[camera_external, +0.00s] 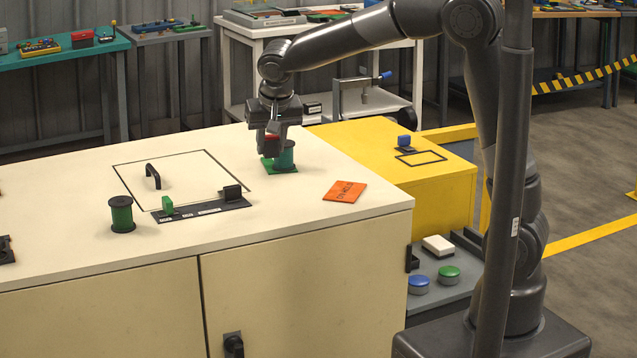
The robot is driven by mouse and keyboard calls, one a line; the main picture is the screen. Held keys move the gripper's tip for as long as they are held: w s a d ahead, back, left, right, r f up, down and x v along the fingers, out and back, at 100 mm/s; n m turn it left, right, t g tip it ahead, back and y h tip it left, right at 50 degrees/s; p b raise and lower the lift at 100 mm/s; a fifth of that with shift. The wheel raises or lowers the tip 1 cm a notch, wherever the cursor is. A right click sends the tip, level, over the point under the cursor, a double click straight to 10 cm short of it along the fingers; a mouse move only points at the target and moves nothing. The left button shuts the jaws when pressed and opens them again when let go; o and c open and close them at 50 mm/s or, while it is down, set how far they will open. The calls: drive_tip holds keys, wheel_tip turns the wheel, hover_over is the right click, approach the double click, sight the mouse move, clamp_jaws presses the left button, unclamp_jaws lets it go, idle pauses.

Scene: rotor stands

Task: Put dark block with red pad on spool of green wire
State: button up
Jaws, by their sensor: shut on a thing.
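My gripper (270,140) points down over the far right part of the cream cabinet top. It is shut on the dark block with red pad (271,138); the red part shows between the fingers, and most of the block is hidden. Just behind and right of the fingers stands a dark teal spool (286,157) on a green base (267,163). I cannot tell whether the held block touches it. The spool of green wire (121,216) stands upright at the front left of the top, well away from my gripper, with nothing on it.
A dark strip (205,209) with a green piece (167,205) and a dark upright block (232,193) lies between. A black handle (153,176) rises from the outlined panel. An orange card (345,191) lies right. The yellow cabinet (440,195) adjoins at right.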

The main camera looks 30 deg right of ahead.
drive_tip(key=shift+d+r, duration=0.1)
drive_tip(key=shift+d, duration=0.05)
drive_tip(key=shift+w+a+r, duration=0.1)
drive_tip(key=shift+w+a, duration=0.05)
drive_tip(key=shift+a, duration=0.05)
drive_tip(key=w+a+r+n+y, duration=0.1)
drive_tip(key=w+a+r+n, duration=0.1)
drive_tip(key=a, duration=0.4)
drive_tip(key=w+a+r+n, duration=0.1)
drive_tip(key=w+a+r, duration=0.1)
drive_tip(key=a, duration=0.4)
drive_tip(key=n+y, duration=0.2)
drive_tip(key=n, duration=0.1)
hover_over(117, 199)
drive_tip(key=s, duration=0.1)
drive_tip(key=f, duration=0.4)
drive_tip(key=shift+s+d+f, duration=0.15)
drive_tip(key=shift+d+f, duration=0.1)
drive_tip(key=shift+f, duration=2.1)
drive_tip(key=shift+f+g, duration=0.15)
drive_tip(key=shift+g, duration=0.15)
drive_tip(key=o, duration=1)
drive_tip(key=shift+c, duration=0.2)
